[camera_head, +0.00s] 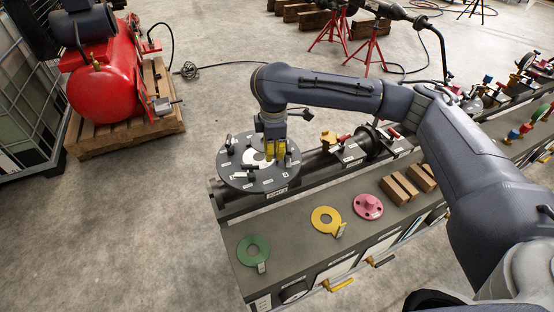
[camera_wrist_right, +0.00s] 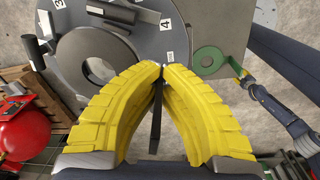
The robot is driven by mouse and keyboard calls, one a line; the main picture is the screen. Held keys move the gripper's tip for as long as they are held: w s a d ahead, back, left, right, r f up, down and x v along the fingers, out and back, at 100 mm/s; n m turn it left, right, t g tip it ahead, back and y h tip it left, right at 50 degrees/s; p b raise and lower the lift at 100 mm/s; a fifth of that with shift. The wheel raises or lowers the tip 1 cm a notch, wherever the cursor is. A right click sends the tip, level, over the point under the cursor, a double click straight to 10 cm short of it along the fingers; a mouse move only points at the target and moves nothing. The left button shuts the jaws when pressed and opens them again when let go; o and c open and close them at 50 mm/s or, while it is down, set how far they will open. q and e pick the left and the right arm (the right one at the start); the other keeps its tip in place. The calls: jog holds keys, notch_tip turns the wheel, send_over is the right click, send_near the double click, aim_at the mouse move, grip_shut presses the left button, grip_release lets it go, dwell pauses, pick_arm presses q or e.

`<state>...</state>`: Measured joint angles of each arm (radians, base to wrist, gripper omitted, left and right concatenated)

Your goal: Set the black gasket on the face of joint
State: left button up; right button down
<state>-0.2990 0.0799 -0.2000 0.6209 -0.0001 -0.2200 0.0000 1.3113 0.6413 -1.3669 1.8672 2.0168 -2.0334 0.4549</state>
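The joint is a large dark round flange face (camera_head: 235,176) with numbered labels, lying flat at the left end of the bench. My right gripper (camera_head: 275,152), with yellow fingers, points down over its right part. In the right wrist view its fingertips (camera_wrist_right: 161,70) are nearly together with a thin dark upright strip (camera_wrist_right: 157,125) between them, apparently the tab of the black gasket. A dark grey ring (camera_wrist_right: 72,48), apparently that gasket, is beside the fingertips at the flange centre. Whether it touches the face all round I cannot tell.
A green gasket (camera_head: 239,250), a yellow gasket (camera_head: 316,220) and a pink flanged part (camera_head: 368,205) lie on the bench front. Wooden blocks (camera_head: 398,188) are to their right. Small dark posts (camera_head: 229,144) stand on the flange. A red tank (camera_head: 103,85) is at far left.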

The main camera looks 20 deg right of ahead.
aim_at(269, 171)
jog(key=shift+w+a+n, duration=0.2)
jog(key=shift+w+n, duration=0.35)
jog(key=shift+n, duration=0.15)
jog(key=shift+w+a+n, duration=0.15)
jog(key=shift+w+n, duration=0.4)
jog(key=shift+n, duration=0.15)
jog(key=shift+w+f, duration=0.1)
jog(key=shift+f, duration=2.7)
jog(key=shift+f, duration=0.55)
jog(key=shift+f, duration=0.7)
jog(key=c, duration=1.5)
grip_release()
